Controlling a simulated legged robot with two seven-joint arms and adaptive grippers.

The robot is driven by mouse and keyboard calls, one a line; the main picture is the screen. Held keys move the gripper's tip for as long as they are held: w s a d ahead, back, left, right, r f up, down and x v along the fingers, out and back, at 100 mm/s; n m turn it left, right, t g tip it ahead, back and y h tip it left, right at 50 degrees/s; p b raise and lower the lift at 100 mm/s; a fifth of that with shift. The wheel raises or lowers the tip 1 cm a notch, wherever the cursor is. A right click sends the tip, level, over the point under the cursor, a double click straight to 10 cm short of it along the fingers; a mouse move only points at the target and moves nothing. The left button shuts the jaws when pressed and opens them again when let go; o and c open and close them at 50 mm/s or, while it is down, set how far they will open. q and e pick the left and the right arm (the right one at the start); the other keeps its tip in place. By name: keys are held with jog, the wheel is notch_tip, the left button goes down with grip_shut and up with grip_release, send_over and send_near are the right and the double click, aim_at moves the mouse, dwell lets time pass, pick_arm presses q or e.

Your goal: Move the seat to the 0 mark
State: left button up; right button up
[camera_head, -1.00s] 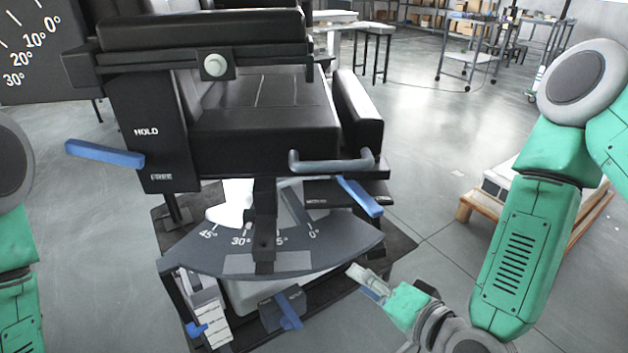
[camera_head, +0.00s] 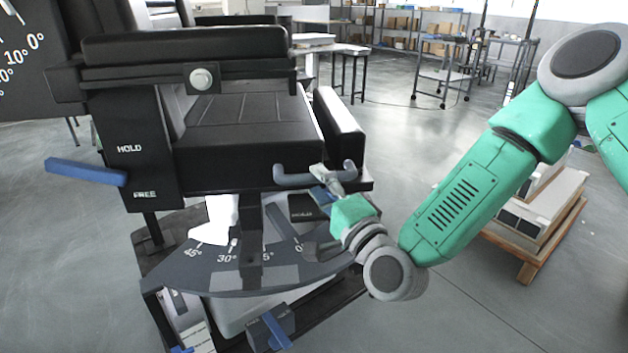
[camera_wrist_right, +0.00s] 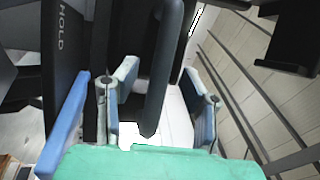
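The black seat (camera_head: 245,130) has a grey U-shaped handle (camera_head: 290,180) at its front edge. Below it, a dark curved scale (camera_head: 195,268) carries 45°, 30°, 15° and 0° marks. A black upright bar (camera_head: 250,245) crosses the scale between 30° and 0°, partly covering the 15° label. My right gripper (camera_head: 325,185) is at the right part of the handle. In the right wrist view my open right gripper (camera_wrist_right: 160,105) has its fingers apart on either side of the handle (camera_wrist_right: 162,75), with gaps showing. My left gripper is out of view.
A blue lever (camera_head: 85,172) sticks out left from the black HOLD/FREE panel (camera_head: 150,165). Another blue lever (camera_head: 275,330) is low below the scale. A wooden pallet with boxes (camera_head: 535,235) stands at right. The floor between is clear.

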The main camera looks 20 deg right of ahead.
jog(key=shift+w, duration=0.8)
jog(key=shift+w+d, duration=0.15)
jog(key=shift+d, duration=0.05)
jog(key=shift+r, duration=0.1)
jog(key=shift+a, duration=0.2)
grip_shut()
jog(key=shift+w+d+y, duration=0.1)
jog(key=shift+d+y, duration=0.2)
jog(key=shift+y, duration=0.1)
